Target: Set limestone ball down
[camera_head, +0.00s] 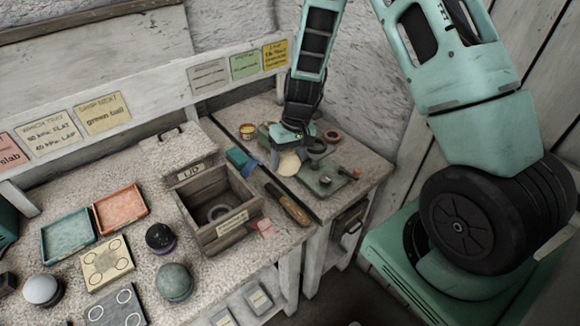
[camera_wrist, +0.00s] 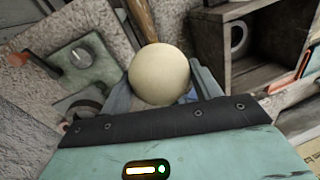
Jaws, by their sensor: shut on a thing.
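The limestone ball, a cream-coloured sphere (camera_wrist: 160,74), is held between the two fingers of my gripper (camera_wrist: 160,92) in the wrist view. In the head view the pale ball (camera_head: 289,163) shows below my gripper (camera_head: 281,158), over the right part of the bench. My gripper is shut on it. A brush-like tool with a wooden handle (camera_head: 288,204) lies just in front. Whether the ball touches the surface beneath cannot be told.
An open wooden box (camera_head: 188,208) with a ring inside stands left of my gripper. A green plate device (camera_head: 328,180) lies to its right. A dark ball (camera_head: 160,237), a green-grey ball (camera_head: 175,281) and a white ball (camera_head: 41,289) stand at left, near teal (camera_head: 68,236) and orange (camera_head: 121,209) trays.

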